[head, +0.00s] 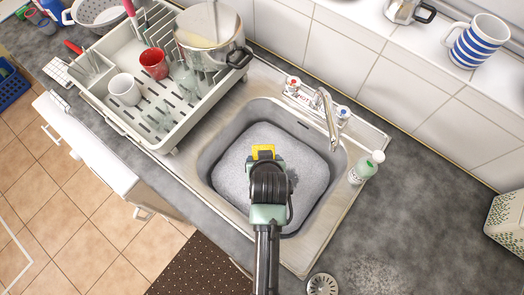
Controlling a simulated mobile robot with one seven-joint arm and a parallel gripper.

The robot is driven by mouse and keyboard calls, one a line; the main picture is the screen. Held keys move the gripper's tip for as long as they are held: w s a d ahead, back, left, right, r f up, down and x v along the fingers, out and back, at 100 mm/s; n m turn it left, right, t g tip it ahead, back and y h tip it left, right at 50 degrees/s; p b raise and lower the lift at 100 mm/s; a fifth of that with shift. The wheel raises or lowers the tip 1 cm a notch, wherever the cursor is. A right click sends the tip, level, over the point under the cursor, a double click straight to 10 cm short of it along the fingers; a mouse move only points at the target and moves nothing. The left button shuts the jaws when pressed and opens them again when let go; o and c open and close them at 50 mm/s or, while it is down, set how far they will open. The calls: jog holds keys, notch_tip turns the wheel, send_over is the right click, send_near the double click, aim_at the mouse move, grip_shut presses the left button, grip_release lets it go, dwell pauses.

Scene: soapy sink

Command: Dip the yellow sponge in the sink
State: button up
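The sink (207,165) is a steel basin set in the counter, filled with grey-white, foamy water. My gripper (264,158) reaches in from the bottom of the head view and is over the middle of the sink. The yellow sponge (262,148) shows at the far end of my gripper, in line with it, and appears held between the fingers. My wrist hides most of the fingers and part of the sponge. I cannot tell whether the sponge touches the water.
A faucet (328,118) stands behind the sink, with a green-white soap bottle (366,167) to its right. A dish rack (108,98) with a pot (212,38), a red cup (154,63) and a white cup (125,89) stands left. The counter right of the sink is mostly clear.

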notch_tip(320, 180, down, 22)
jog(key=b, duration=1.7)
jog(key=shift+f+b, duration=0.2)
jog(key=shift+b, duration=0.15)
jog(key=shift+r, duration=0.15)
notch_tip(320, 180, up, 20)
jog(key=p, duration=1.9)
jog(key=shift+f, duration=0.35)
